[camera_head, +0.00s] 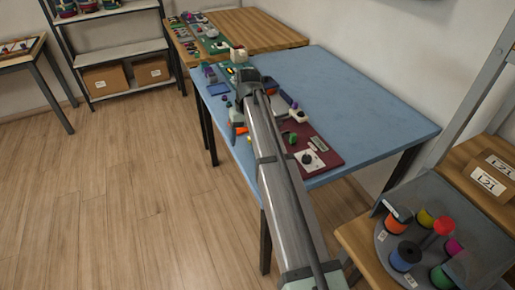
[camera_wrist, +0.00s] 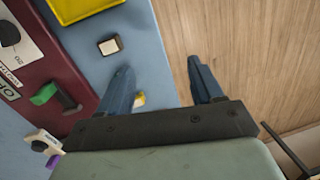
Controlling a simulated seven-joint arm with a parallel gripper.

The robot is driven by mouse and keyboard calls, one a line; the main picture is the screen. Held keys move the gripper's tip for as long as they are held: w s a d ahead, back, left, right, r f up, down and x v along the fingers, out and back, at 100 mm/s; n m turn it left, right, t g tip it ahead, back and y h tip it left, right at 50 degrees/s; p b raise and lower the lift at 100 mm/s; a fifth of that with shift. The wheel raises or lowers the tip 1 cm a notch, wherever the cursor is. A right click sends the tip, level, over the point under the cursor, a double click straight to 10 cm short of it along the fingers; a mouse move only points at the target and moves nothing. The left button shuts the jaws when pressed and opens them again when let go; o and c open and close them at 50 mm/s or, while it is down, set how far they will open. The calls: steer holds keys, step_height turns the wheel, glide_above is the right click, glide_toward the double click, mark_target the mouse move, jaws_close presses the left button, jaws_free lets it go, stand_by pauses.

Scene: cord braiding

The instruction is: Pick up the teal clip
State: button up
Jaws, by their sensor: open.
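I cannot make out a teal clip for certain in either view. My gripper (camera_wrist: 158,66) is open and empty in the wrist view, with its two blue-grey fingers well apart. The left finger is over the blue table near its edge, and the right finger is over the wooden floor. A small yellowish piece (camera_wrist: 139,99) shows beside the left finger. A green piece (camera_wrist: 45,94) lies on the maroon board (camera_wrist: 62,58), left of the fingers. In the head view, my arm hides part of the blue table.
A yellow tray (camera_wrist: 82,8) and a small white-topped block (camera_wrist: 109,45) are on the table near the fingers. A white fitting (camera_wrist: 42,141) is at lower left. In the head view, the right part of the blue table (camera_head: 365,115) is clear. Spools (camera_head: 405,256) stand at lower right.

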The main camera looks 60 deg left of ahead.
steer(key=w+a+r+n+t, duration=0.1)
steer(key=w+a+r, duration=0.2)
steer(key=w+r, duration=0.3)
steer(key=shift+y, duration=0.4)
steer(key=f, duration=0.6)
steer(key=w+f, duration=0.1)
steer(key=f, duration=0.2)
steer(key=shift+f, duration=0.1)
steer(key=shift+s+a+f, duration=0.1)
steer(key=shift+f, duration=1.25)
steer(key=shift+s+f, duration=0.1)
steer(key=shift+f, duration=1.25)
steer(key=c, duration=1.1)
